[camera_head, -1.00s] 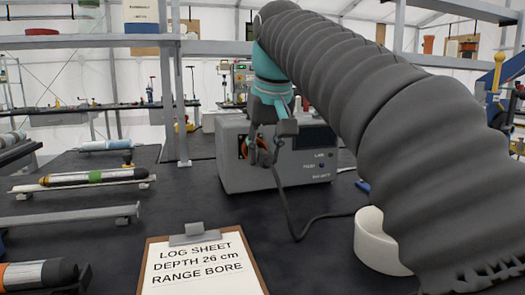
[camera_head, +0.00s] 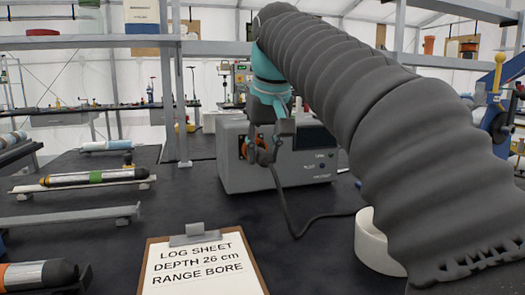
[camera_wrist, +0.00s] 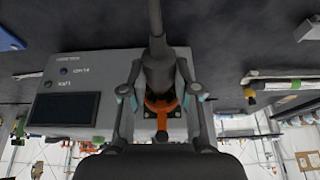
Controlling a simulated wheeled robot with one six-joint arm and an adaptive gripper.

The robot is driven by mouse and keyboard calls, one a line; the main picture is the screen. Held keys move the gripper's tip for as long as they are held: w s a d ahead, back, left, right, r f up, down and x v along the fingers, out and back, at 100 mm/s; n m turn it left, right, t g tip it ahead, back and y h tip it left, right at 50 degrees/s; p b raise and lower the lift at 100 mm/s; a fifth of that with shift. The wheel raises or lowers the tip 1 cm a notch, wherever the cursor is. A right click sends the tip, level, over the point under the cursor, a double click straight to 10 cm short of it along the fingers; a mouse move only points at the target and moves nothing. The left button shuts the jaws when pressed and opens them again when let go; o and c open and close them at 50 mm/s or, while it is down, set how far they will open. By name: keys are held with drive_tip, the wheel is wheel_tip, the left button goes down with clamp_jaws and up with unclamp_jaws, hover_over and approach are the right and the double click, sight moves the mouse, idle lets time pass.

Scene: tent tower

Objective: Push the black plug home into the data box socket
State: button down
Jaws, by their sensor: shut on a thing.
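The data box (camera_head: 300,182) is a grey case with a dark screen and small buttons. It stands on the black bench, and in the wrist view (camera_wrist: 72,128) it appears upside down. My gripper (camera_head: 268,150) is at the left part of the box's front face. In the wrist view, my gripper (camera_wrist: 160,98) is shut on the black plug (camera_wrist: 158,72), with one finger on each side. An orange ring (camera_wrist: 160,107) shows between the fingers. The socket is hidden behind plug and fingers, so I cannot tell how deep the plug sits.
A black cable (camera_head: 291,220) runs from the plug down to the bench and off right. A white cup-like ring (camera_head: 372,240) stands at the right beneath my arm. A clipboard (camera_head: 202,265) lies in front. Racked tubes (camera_head: 95,178) lie at left. A shelf post (camera_head: 178,100) stands behind.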

sight(263, 151)
drive_tip(key=shift+w+a, duration=0.2)
drive_tip(key=shift+w, duration=0.75)
drive_tip(key=c, duration=0.8)
unclamp_jaws()
drive_tip(key=v, duration=0.6)
drive_tip(key=shift+r, duration=0.1)
drive_tip(key=shift+s+d+r, duration=0.1)
drive_tip(key=shift+s+r, duration=0.2)
drive_tip(key=shift+r, duration=0.3)
